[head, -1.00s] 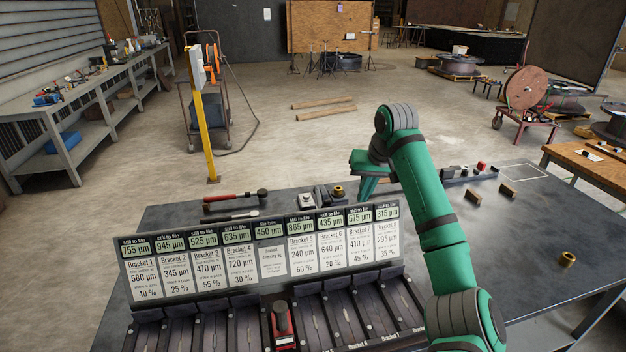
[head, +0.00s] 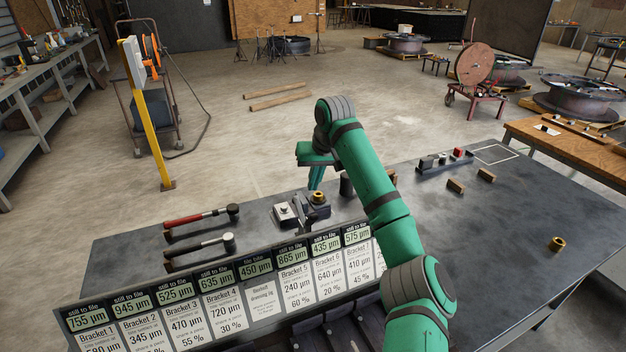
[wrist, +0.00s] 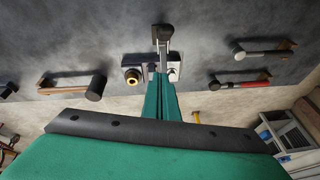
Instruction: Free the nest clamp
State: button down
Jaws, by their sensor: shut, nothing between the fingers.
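The nest clamp (head: 300,213) is a small metal fixture on the dark steel table, with a pale block at its left. A brass ring-shaped piece (head: 319,197) sits at its right. In the wrist view the clamp (wrist: 162,48) shows a lever with a dark grip standing out from a bright metal base, and the brass piece (wrist: 132,76) is at its left. My gripper (head: 315,186) is shut and empty, just behind and above the fixture. In the wrist view its fingertips (wrist: 160,76) overlap the clamp's base; I cannot tell whether they touch.
Two hammers (head: 202,215) lie left of the clamp. A rack of bracket labels (head: 260,275) stands in front of it. A dark cylinder (head: 346,186) is near my arm. Brown blocks (head: 456,186) and a brass ring (head: 557,244) lie right; the table's right half is mostly clear.

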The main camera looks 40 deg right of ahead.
aim_at(310, 221)
jog(key=shift+s+a+f, duration=0.15)
jog(key=shift+a+f, duration=0.05)
jog(key=shift+f, duration=1.1)
jog(key=shift+s+a+f, duration=0.2)
jog(key=shift+a+f, duration=0.05)
jog(key=shift+f, duration=1.1)
jog(key=shift+s+a+f, duration=0.15)
jog(key=shift+a+f, duration=0.05)
jog(key=shift+f, duration=1.1)
jog(key=shift+a+f+t, duration=0.3)
jog(key=shift+a+t, duration=0.05)
jog(key=shift+t, duration=0.15)
jog(key=shift+s+a+f+t, duration=0.1)
jog(key=shift+s+f+t, duration=0.1)
jog(key=shift+t, duration=0.4)
jog(key=shift+s+t+h, duration=0.3)
jog(key=shift+s+t, duration=0.1)
jog(key=shift+s, duration=0.4)
jog(key=shift+s+a+f, duration=0.1)
jog(key=shift+s+f, duration=0.65)
jog(key=shift+s, duration=0.3)
jog(key=shift+f, duration=0.1)
